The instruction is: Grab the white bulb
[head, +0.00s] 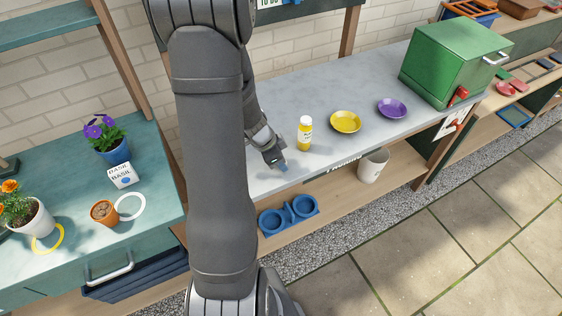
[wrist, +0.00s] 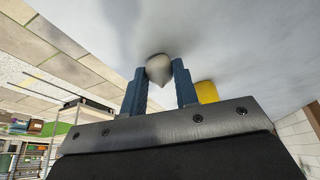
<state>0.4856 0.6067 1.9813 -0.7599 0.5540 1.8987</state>
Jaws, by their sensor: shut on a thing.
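In the wrist view the white bulb (wrist: 159,69) is a pale, rounded shape with a slight point. My gripper (wrist: 157,75) has its two blue fingers on either side of the bulb and is shut on it. In the head view my gripper (head: 282,167) is low over the front part of the grey bench top, left of the yellow bottle. The bulb cannot be made out in the head view. Whether the bulb touches the bench top is not clear.
On the grey bench (head: 355,128) stand a yellow bottle (head: 304,134), a yellow saucer (head: 346,122), a purple saucer (head: 392,108) and a green box (head: 452,62). Below are a white pot (head: 373,166) and a blue holder (head: 289,215). Potted plants stand on the teal table (head: 150,215) at left.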

